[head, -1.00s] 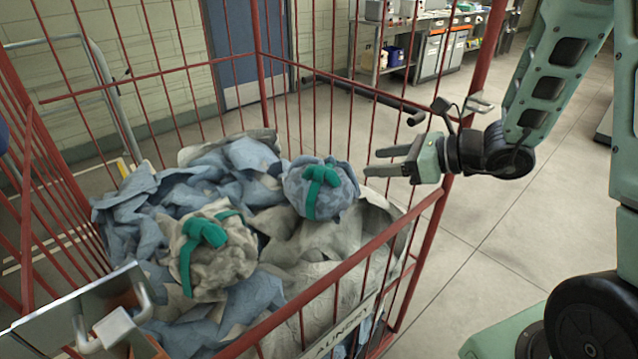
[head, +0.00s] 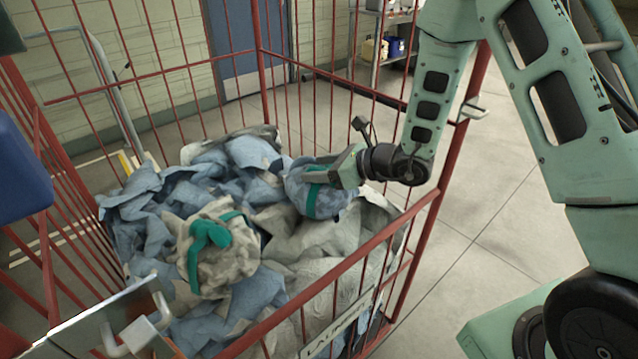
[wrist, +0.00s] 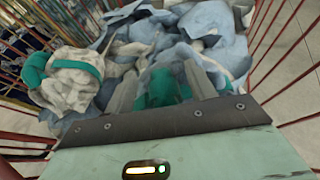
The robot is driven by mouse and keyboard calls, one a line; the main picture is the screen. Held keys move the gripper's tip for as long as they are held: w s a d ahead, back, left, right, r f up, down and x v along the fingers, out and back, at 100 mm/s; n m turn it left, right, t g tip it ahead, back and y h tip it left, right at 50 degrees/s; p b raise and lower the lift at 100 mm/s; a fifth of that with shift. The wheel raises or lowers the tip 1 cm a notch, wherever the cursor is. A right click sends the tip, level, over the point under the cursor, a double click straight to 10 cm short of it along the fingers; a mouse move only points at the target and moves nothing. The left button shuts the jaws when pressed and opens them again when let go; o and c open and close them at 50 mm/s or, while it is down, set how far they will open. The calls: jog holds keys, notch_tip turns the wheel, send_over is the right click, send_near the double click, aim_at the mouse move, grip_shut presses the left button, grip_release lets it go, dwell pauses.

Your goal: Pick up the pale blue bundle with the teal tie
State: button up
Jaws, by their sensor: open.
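The pale blue bundle (head: 322,200) with a teal tie lies on the heap at the right side of the red cage cart. My gripper (head: 318,172) is at the top of this bundle, its fingers reaching over it from the right. In the wrist view my gripper (wrist: 160,88) has its two fingers apart, with the teal tie (wrist: 162,88) between them. Most of the bundle is hidden there by the fingers and palm. Whether the fingers touch it I cannot tell. A grey-beige bundle (head: 222,262) with a teal tie lies to the left; it also shows in the wrist view (wrist: 72,88).
Red cage bars (head: 415,218) surround the heap, with my arm reaching in above the right side. Loose blue and grey cloths (head: 140,222) fill the cart. A blue object (head: 18,172) is at the left edge. Open floor (head: 480,230) lies right of the cart.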

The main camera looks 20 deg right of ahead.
jog(key=shift+w+a+f, duration=0.3)
jog(key=shift+w+a, duration=0.15)
jog(key=shift+w, duration=0.05)
grip_shut()
dwell(1.1)
